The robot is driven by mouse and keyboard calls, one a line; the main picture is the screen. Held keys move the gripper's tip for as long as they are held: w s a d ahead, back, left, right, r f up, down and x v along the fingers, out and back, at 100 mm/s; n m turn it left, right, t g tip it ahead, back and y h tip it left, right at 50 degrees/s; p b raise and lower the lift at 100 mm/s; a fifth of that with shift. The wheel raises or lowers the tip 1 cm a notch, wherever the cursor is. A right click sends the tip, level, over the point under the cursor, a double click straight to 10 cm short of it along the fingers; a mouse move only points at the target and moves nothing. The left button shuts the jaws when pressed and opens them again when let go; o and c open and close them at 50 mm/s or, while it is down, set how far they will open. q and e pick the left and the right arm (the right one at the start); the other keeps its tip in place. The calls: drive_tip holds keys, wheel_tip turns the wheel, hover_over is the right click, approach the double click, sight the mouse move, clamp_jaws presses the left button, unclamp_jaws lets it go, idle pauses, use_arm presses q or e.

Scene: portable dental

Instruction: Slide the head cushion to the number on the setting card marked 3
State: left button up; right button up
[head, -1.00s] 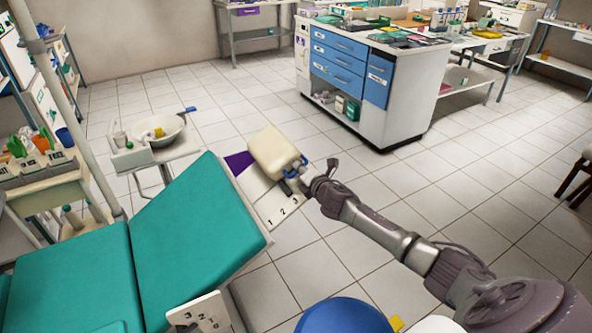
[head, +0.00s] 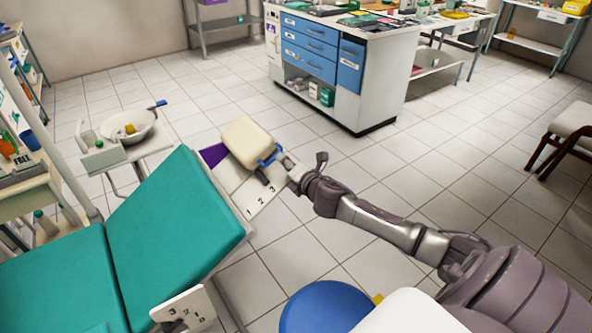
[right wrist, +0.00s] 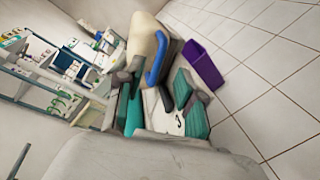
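The cream head cushion (head: 247,141) with a blue handle (head: 269,158) sits at the upper end of the teal dental chair, on a pale plate (head: 262,199) printed 1, 2, 3. It also shows in the right wrist view (right wrist: 143,40), with its blue handle (right wrist: 157,60). The white setting card (head: 183,309) stands by the chair's near side and shows a 3 at its left. My right gripper (head: 274,169) is at the handle, its fingers apart near it; I cannot tell if they touch it. My left gripper is out of view.
The teal chair back (head: 163,215) fills the lower left. A basin (head: 130,126) stands beyond it. A blue-drawer cabinet (head: 345,80) is at the back. A blue round seat (head: 328,308) is in front. Tiled floor at the right is open up to a chair (head: 575,130).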

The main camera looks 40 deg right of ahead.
drive_tip(key=v, duration=0.5)
drive_tip(key=shift+s+r, duration=0.1)
drive_tip(key=shift+s, duration=0.25)
